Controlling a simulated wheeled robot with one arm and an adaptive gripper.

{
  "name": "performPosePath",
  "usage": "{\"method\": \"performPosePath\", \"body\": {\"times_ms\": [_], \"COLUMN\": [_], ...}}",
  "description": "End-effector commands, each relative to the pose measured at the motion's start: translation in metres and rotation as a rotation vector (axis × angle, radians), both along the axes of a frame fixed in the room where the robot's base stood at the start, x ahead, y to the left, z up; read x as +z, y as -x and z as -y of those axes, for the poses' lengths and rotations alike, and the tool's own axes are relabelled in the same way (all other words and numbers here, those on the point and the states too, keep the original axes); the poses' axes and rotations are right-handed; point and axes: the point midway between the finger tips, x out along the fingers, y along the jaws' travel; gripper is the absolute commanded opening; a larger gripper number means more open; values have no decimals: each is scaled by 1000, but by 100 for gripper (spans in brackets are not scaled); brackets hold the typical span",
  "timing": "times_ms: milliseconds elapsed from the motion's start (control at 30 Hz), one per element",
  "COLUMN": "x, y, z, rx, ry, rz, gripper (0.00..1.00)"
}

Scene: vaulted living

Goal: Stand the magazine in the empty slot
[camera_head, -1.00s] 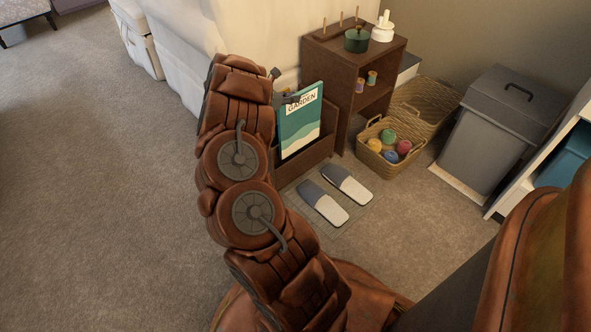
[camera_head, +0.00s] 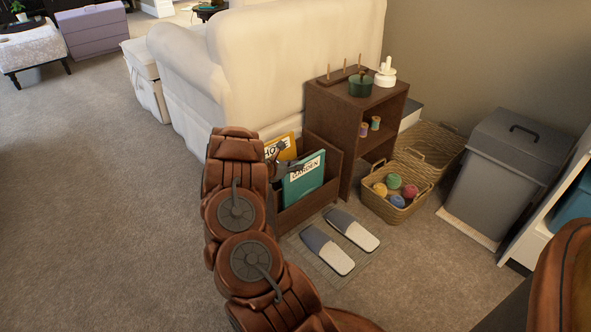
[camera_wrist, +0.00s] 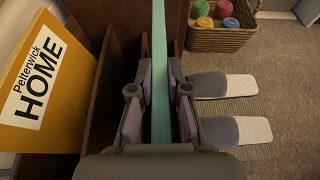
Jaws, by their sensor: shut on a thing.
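The teal magazine (camera_head: 303,181) with a white GARDEN label stands upright in the front part of the brown wooden rack (camera_head: 308,208); its lower part is hidden by the rack's front panel. My gripper (camera_wrist: 160,100) is shut on this magazine, which shows edge-on between the fingers in the wrist view (camera_wrist: 159,60). A yellow HOME magazine (camera_wrist: 45,85) stands in another compartment to the left, behind dividers (camera_wrist: 103,85); it also shows in the head view (camera_head: 283,147). I cannot see whether the teal magazine touches the rack's floor.
Two grey-and-white slippers (camera_head: 352,228) lie on a small mat in front of the rack. A brown shelf unit (camera_head: 340,125), a basket of yarn balls (camera_head: 392,205) and a grey bin (camera_head: 497,165) stand to the right. A cream sofa (camera_head: 265,70) is behind. Carpet at left is clear.

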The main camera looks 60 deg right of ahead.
Motion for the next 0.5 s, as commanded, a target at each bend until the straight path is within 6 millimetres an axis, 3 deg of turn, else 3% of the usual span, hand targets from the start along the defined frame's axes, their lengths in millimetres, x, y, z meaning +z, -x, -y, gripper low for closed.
{"method": "performPosePath", "body": {"times_ms": [400,433,500], "x": [-5,-4,-3], "y": [-1,-1,-1], "z": [0,0,0], "rx": [0,0,1], "ry": [2,1,0], "rz": [2,2,1], "gripper": [0,19,26]}}
